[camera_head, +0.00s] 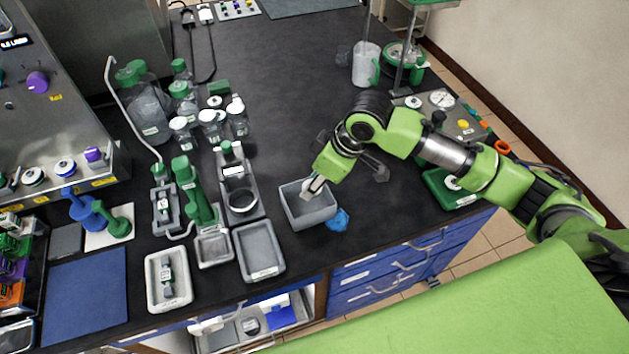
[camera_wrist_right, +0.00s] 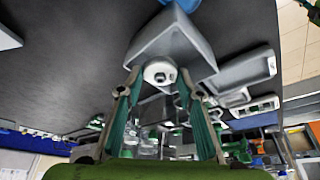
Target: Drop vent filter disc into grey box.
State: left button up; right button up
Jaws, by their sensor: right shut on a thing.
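The grey box (camera_head: 309,215) is an open bin on the black bench, right of centre of the cluster of trays. My right gripper (camera_head: 316,187) reaches in from the right and points down at the box opening. In the right wrist view, my right gripper (camera_wrist_right: 158,84) is shut on the vent filter disc (camera_wrist_right: 160,71), a round white piece with a small central port. The grey box (camera_wrist_right: 170,38) shows right behind the disc. A pale bit of the disc shows at the box in the head view, mostly hidden by the gripper. My left gripper is out of view.
A crumpled blue item (camera_head: 338,219) lies right of the box. A grey tray (camera_head: 259,272) and a smaller tray (camera_head: 214,262) stand to its left, with bottles (camera_head: 208,125) farther back. Bare bench lies behind the box.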

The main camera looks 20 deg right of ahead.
jog(key=o, duration=0.9)
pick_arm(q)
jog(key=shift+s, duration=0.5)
pick_arm(e)
jog(key=shift+r, duration=0.1)
jog(key=v, duration=1.1)
jog(key=shift+s+d+r, duration=0.15)
jog(key=shift+d+r, duration=0.05)
jog(key=shift+r, duration=0.15)
